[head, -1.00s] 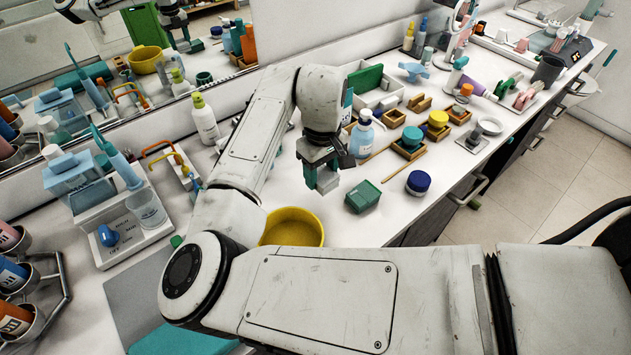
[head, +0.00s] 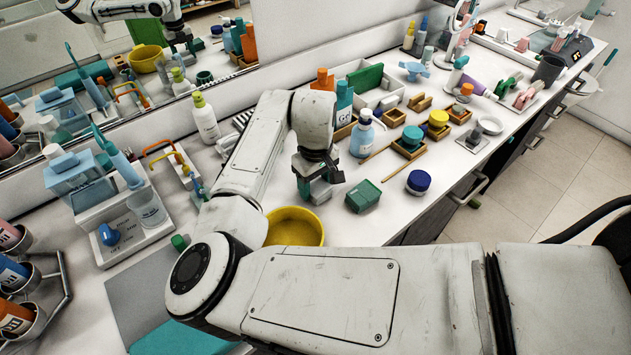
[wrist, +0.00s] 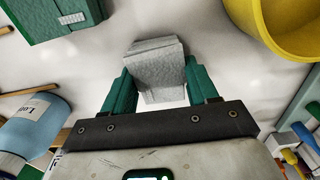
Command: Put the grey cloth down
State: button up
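The grey cloth (wrist: 155,70) is a small folded block between the two green fingers of my gripper (wrist: 162,88) in the wrist view. Both fingers appear to touch its sides, so my gripper is shut on it. In the head view my gripper (head: 318,188) points down, low over the white counter (head: 352,228), and a little of the grey cloth (head: 321,194) shows at the fingertips. I cannot tell whether the cloth's underside touches the counter.
A green box (head: 362,196) stands close to the right of my gripper. A yellow bowl (head: 293,228) is just in front. A blue-lidded jar (head: 418,182) is further right. Bottles, including a blue one (head: 362,135), stand behind. Some bare counter lies around the cloth.

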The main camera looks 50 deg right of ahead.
aim_at(315, 185)
jog(key=o, duration=0.3)
notch_tip(315, 185, up, 12)
jog(key=shift+r, duration=0.2)
dwell(0.5)
